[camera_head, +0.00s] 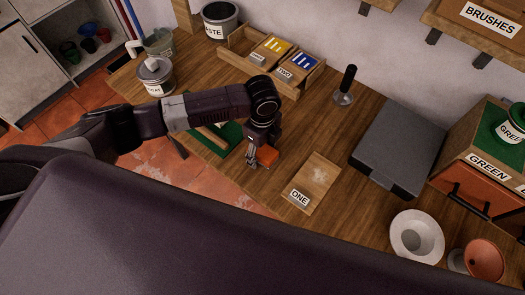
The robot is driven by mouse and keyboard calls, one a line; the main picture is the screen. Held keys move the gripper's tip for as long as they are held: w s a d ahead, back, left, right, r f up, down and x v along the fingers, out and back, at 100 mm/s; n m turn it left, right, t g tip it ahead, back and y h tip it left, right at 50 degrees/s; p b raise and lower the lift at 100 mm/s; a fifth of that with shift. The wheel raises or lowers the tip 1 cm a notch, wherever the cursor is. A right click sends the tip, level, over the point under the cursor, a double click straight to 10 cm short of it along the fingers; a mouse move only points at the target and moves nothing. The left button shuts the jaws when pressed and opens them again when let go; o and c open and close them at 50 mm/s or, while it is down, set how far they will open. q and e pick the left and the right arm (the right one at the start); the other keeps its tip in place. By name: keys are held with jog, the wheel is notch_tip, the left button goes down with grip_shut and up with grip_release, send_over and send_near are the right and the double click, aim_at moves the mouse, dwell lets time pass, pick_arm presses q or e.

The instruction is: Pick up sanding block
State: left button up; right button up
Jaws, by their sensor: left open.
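A small orange-red block (266,155), which looks like the sanding block, is on the wooden workbench near its front edge. My left gripper (257,153) is open and points down at the block, with its fingers close around or beside it. I cannot tell if the fingers touch it. The gripper hides part of the block. My right gripper is not in view.
Left of my gripper, a green mat (232,136) bears a wooden piece, partly behind my arm. A board labelled ONE (318,178) lies to the right. A grey case (400,143), scraper (344,98) and wooden tray (233,61) stand farther off.

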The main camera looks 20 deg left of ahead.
aim_at(263, 150)
pick_arm(q)
jog(key=c, duration=1.4)
jog(key=shift+o, duration=0.2)
jog(key=shift+r, duration=0.15)
notch_tip(263, 150, up, 20)
jog(key=b, duration=0.3)
jog(key=o, duration=0.7)
jog(key=shift+c, duration=0.2)
jog(key=c, duration=0.4)
